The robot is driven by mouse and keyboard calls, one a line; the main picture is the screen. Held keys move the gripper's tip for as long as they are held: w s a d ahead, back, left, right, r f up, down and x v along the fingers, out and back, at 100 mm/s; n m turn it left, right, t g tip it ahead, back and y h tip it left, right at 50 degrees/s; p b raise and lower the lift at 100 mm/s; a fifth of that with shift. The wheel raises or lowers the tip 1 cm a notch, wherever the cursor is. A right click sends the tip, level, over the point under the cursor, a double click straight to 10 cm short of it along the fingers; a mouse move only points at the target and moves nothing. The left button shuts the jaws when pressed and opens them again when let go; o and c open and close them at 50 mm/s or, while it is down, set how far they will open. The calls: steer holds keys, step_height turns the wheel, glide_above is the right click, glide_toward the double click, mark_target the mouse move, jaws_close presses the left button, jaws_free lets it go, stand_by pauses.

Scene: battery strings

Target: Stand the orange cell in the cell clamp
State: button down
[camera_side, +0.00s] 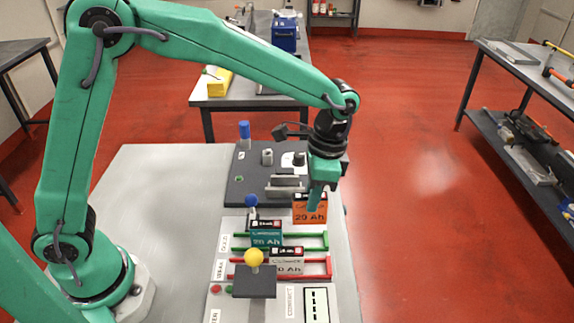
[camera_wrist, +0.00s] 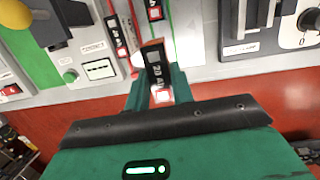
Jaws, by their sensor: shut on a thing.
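The orange cell (camera_side: 310,214), marked 20 Ah, is upright between the fingers of my gripper (camera_side: 316,196) in the side view. In the wrist view my gripper (camera_wrist: 160,88) is shut on the cell (camera_wrist: 157,66), with its dark labelled face showing. I cannot tell whether its base touches the board. The cell clamp (camera_side: 284,186), with grey jaws on a dark plate, is to the left of and behind the cell in the side view. It shows at the upper right in the wrist view (camera_wrist: 250,18), apart from the cell, and looks empty.
A teal cell (camera_side: 266,240) stands between green rails and a white cell (camera_side: 288,262) by red rails. A blue-knobbed lever (camera_side: 251,201) and a yellow-knobbed one (camera_side: 254,257) stick up. A blue-capped post (camera_side: 244,130) and a black knob (camera_side: 299,159) stand by the clamp.

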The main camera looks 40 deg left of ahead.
mark_target(311, 221)
steer(key=shift+f, duration=3.55)
steer(key=shift+f, duration=0.6)
steer(key=c, duration=1.1)
jaws_free()
steer(key=shift+w+d+r, duration=0.1)
steer(key=shift+w+r, duration=0.1)
steer(key=shift+r, duration=1.1)
steer(key=shift+w+d+r, duration=0.1)
steer(key=shift+w+r, duration=0.1)
steer(key=shift+r, duration=1.05)
steer(key=shift+w+d+r, duration=0.1)
steer(key=shift+w+r, duration=0.1)
steer(key=shift+r, duration=1.1)
